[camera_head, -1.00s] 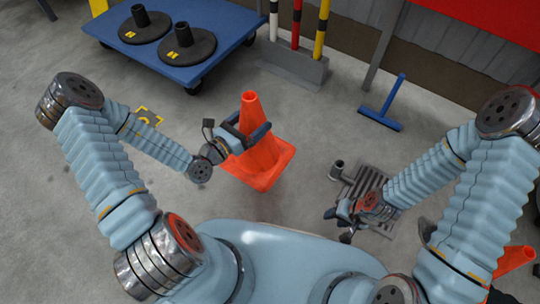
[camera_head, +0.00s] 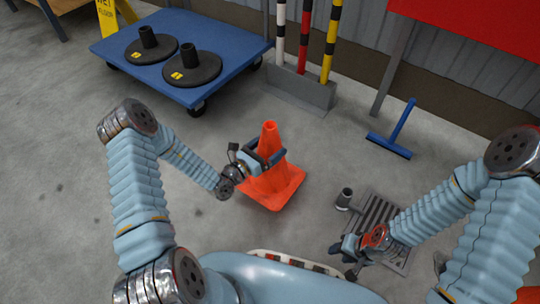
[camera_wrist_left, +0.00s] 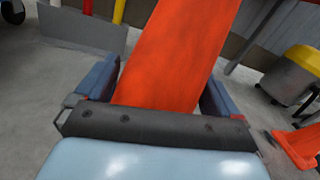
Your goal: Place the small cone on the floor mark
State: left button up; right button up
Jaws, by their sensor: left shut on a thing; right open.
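The orange cone (camera_head: 269,187) is upright in the head view, with its square base down. My left gripper (camera_head: 263,160) is shut on its upper body. In the left wrist view the cone (camera_wrist_left: 178,55) fills the space between the two fingers. I cannot tell whether its base touches the floor. The floor mark does not show now; my left arm may cover it. My right gripper (camera_head: 352,252) is open and empty, low at the right by the floor grate.
A blue trolley (camera_head: 222,35) with two black post bases stands at the back left. Striped posts stand in a grey block (camera_head: 300,88). A floor grate (camera_head: 378,213) lies at right. Another cone (camera_wrist_left: 300,145) and a yellow-topped bin (camera_wrist_left: 300,75) show in the wrist view.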

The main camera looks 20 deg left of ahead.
pick_arm(q)
jog(key=w+f+b, duration=0.2)
jog(key=w+f, duration=0.1)
jog(key=f, duration=0.4)
jog(key=shift+w+a, duration=0.15)
jog(key=shift+w, duration=0.1)
jog(key=shift+f, duration=0.1)
jog(key=o, duration=1.4)
jog(key=shift+o, duration=0.2)
jog(key=p+v, duration=0.1)
jog(key=v, duration=1.1)
jog(key=shift+p, duration=0.35)
